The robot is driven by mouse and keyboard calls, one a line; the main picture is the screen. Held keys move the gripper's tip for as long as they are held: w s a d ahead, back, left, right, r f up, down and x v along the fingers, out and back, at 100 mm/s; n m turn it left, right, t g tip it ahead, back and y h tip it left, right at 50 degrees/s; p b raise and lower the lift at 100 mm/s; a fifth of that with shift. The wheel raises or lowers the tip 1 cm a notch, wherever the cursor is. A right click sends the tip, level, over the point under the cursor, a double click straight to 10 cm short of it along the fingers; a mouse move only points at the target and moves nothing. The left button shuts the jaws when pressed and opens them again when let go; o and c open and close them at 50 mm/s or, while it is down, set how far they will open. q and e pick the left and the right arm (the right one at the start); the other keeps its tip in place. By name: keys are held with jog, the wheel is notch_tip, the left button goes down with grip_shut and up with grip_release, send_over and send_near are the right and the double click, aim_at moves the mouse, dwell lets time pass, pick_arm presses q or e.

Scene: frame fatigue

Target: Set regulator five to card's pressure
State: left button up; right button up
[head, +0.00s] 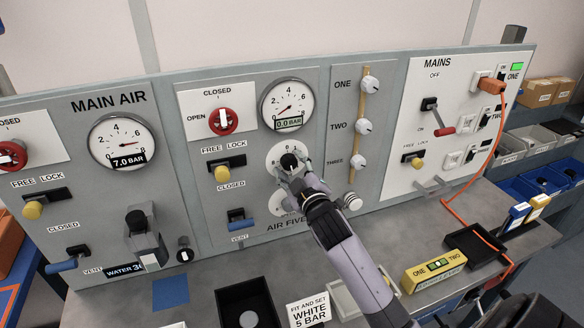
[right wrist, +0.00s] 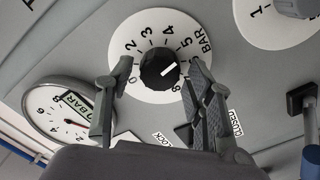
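The card (head: 307,311) on the bench reads "FIT AND SET WHITE 5 BAR". The regulator's black knob (right wrist: 160,69) sits on a round white dial (right wrist: 139,46) numbered in bar. Its white pointer line slants up and right, towards the 5 to 6 side; the exact value is unclear. My right gripper (head: 292,172) is at this dial on the AIR FIVE panel. In the right wrist view, its two fingers (right wrist: 160,75) stand apart on either side of the knob, with visible gaps. The gauge (head: 287,103) above reads 0.0 BAR. My left gripper is not in view.
A red valve handle (head: 223,121) marked OPEN and CLOSED, a yellow lock lever (head: 222,173) and a blue vent lever (head: 240,223) are left of the dial. A black tray (head: 248,305) stands below. Selector knobs (head: 364,126) and an orange cable (head: 466,205) are to the right.

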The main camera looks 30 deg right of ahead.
jog(key=shift+o, duration=0.4)
jog(key=shift+s+a, duration=0.1)
jog(key=shift+s, duration=0.1)
jog(key=v, duration=1.1)
jog(key=shift+s, duration=0.3)
jog(key=shift+f, duration=0.1)
